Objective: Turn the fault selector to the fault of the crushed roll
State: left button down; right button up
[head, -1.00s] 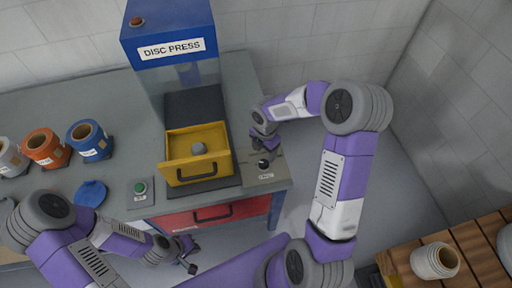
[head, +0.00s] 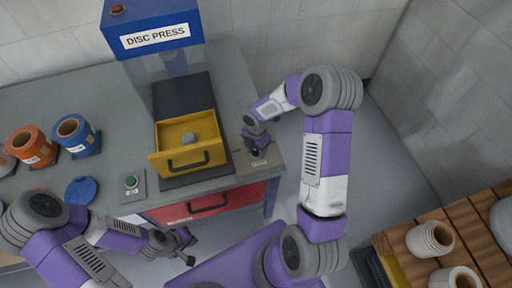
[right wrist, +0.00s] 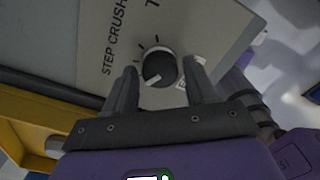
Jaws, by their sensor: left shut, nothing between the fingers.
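The fault selector is a dark round knob (right wrist: 160,68) on a grey plate (right wrist: 215,32); its white pointer line points to the lower left in the right wrist view. Around it are tick marks and printed words, of which "STEP CRUSH" reads on the left; others are cut off or covered. My right gripper (right wrist: 161,92) is open, one finger on each side of the knob, with gaps showing. In the head view, my right gripper (head: 257,148) hides the knob above its plate (head: 262,164). My left gripper (head: 187,246) is shut and empty before the bench. I cannot tell which roll is crushed.
The disc press (head: 155,38) stands behind an open yellow drawer (head: 188,145). A green button (head: 131,182), blue roll (head: 77,136) and orange roll (head: 32,147) are left of it. White rolls (head: 430,239) stand on a slatted wooden surface at right.

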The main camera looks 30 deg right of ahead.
jog(key=c, duration=0.7)
jog(key=shift+c, duration=0.2)
jog(key=shift+m, duration=0.3)
jog(key=m+b, duration=0.1)
jog(key=m, duration=0.2)
jog(key=m+b, duration=0.1)
jog(key=m, duration=0.4)
jog(key=m+b, duration=0.1)
jog(key=m, duration=0.2)
jog(key=shift+m, duration=0.3)
jog(key=shift+m+b, duration=0.55)
jog(key=shift+m, duration=1.25)
